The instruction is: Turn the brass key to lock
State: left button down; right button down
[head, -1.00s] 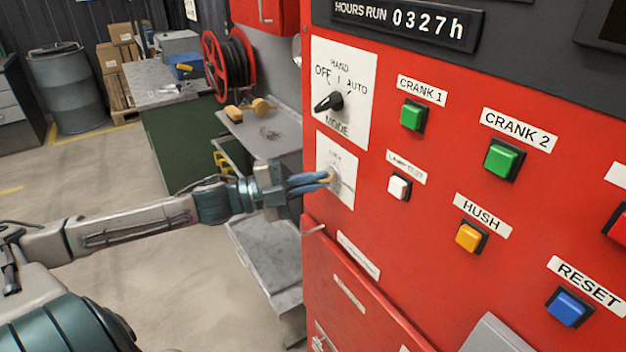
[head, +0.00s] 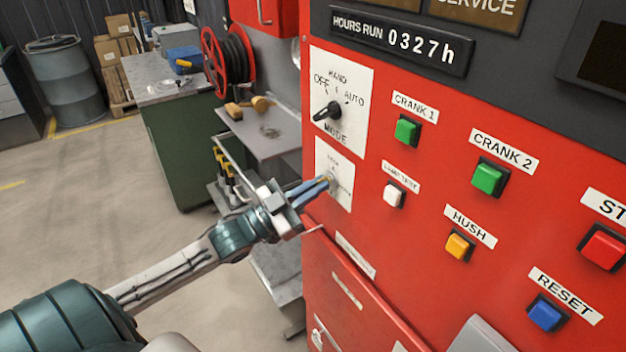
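The key switch has a white plate (head: 342,200) on the red panel, below the MODE plate. Its small print is too blurred to read fully. My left gripper (head: 328,183) reaches up to this plate from the lower left. Its two blue fingers are close together, with their tips at the lock. A small bit of the brass key (head: 331,179) shows at the tips; the fingers hide the rest. The fingers appear shut on the key. The key's exact angle cannot be told. My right gripper is not in view.
The black MODE knob (head: 328,111) sits just above the key plate. A white button (head: 394,194) and the yellow HUSH button (head: 459,246) are to the right. A grey shelf (head: 268,135) stands behind my gripper. Open floor lies at left.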

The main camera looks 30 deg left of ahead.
pick_arm(q)
jog(key=n+y+p, duration=0.1)
jog(key=n, duration=0.1)
jog(key=n+t+y+p, duration=0.1)
jog(key=n, duration=0.2)
jog(key=shift+d+r+t, duration=0.1)
jog(key=shift+t, duration=0.2)
jog(key=shift+n+y, duration=0.3)
jog(key=c, duration=1.6)
grip_release()
jog(key=shift+p, duration=0.3)
jog(key=shift+p+v, duration=1.1)
jog(key=shift+v, duration=4.3)
